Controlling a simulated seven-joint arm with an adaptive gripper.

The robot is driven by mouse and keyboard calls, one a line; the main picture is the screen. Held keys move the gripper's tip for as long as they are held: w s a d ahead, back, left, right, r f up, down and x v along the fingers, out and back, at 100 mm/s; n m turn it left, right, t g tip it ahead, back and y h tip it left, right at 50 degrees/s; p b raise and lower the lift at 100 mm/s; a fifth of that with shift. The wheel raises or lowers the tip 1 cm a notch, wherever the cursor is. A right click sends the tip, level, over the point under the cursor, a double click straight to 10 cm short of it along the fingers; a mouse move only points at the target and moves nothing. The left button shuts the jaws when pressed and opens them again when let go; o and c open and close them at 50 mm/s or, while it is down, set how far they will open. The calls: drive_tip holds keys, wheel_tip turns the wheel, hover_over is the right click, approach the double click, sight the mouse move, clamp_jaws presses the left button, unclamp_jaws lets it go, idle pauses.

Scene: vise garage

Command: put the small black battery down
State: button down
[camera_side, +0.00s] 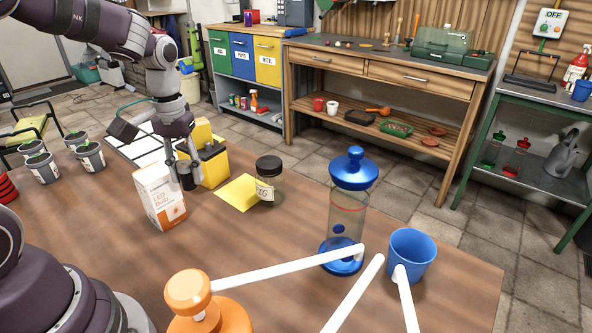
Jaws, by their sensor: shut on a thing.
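My gripper (190,176) hangs over the left part of the wooden table, pointing down. It is shut on the small black battery (187,179), a small dark piece between the fingertips. The fingers hide part of it, and I cannot tell whether it touches anything below. The gripper is just right of and behind the white and orange LED bulb box (160,196). A yellow and black case (213,166) stands close on its right.
A black-lidded jar (269,182) stands beside a yellow sheet (238,192). A tall clear cylinder with blue ends (346,215), a blue cup (411,256), white tubes (290,268) and an orange object (188,292) occupy the front right. Potted plants (41,167) stand at left. The table's middle is clear.

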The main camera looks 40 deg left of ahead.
drive_tip(key=w+d+r+m, duration=0.5)
drive_tip(key=d+m, duration=0.2)
drive_tip(key=d, duration=0.1)
drive_tip(key=n, duration=0.2)
hover_over(205, 244)
wheel_tip(205, 244, down, 8)
drive_tip(key=r, duration=0.1)
wheel_tip(205, 244, down, 9)
drive_tip(key=shift+f, duration=0.1)
drive_tip(key=shift+f, duration=0.15)
drive_tip(key=c, duration=0.9)
unclamp_jaws()
drive_tip(key=shift+o, duration=0.2)
